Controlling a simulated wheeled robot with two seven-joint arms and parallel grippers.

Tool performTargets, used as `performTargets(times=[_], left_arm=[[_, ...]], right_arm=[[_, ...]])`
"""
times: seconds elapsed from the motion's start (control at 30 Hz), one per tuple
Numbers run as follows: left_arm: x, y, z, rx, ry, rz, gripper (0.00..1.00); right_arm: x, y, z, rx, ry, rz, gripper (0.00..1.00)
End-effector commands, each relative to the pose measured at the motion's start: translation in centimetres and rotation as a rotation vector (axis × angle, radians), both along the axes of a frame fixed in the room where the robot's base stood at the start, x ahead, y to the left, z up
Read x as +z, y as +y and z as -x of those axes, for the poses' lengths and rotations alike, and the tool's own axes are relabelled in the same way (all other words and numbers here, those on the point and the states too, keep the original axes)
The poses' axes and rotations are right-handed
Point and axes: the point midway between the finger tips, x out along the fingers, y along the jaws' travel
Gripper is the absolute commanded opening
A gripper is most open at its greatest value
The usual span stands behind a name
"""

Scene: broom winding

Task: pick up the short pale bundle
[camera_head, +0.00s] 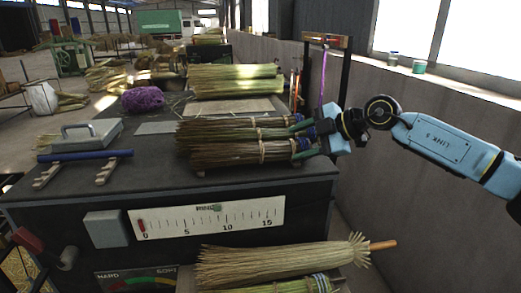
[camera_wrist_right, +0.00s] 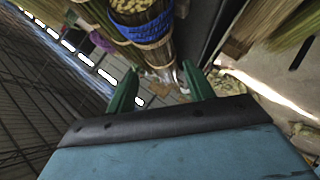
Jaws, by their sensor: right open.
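Two tied bundles lie side by side on the dark bench: an upper, paler green-brown one (camera_head: 225,131) and a lower, browner one (camera_head: 225,154). Both have blue bands at their right ends. Two paler yellow-green bundles (camera_head: 235,78) lie farther back; I cannot tell which is the short pale one. My right gripper (camera_head: 302,139) is open at the right ends of the front bundles. In the right wrist view a blue-banded bundle end (camera_wrist_right: 145,30) shows beyond and between the green fingers (camera_wrist_right: 160,85); contact cannot be told. My left gripper is out of view.
A purple twine ball (camera_head: 143,99), a grey handled block (camera_head: 88,135) and a blue bar on wooden rests (camera_head: 85,155) occupy the bench's left. A broom with a wooden handle (camera_head: 290,262) lies below the front. A wall (camera_head: 430,100) runs along the right.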

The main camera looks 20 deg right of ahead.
Motion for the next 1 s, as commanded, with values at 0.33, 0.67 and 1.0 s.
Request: performTargets(times=[0.33, 0.67, 1.0], left_arm=[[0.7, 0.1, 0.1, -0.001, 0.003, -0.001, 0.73], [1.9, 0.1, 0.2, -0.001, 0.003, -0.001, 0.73], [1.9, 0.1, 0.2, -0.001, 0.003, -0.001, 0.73]], right_arm=[[-2.0, 2.4, -2.8, 0.002, -0.002, -0.002, 0.53], [-4.0, 4.7, -5.9, 0.002, -0.001, -0.004, 0.53], [-4.5, 5.0, -6.3, 0.001, -0.003, -0.001, 0.50]])
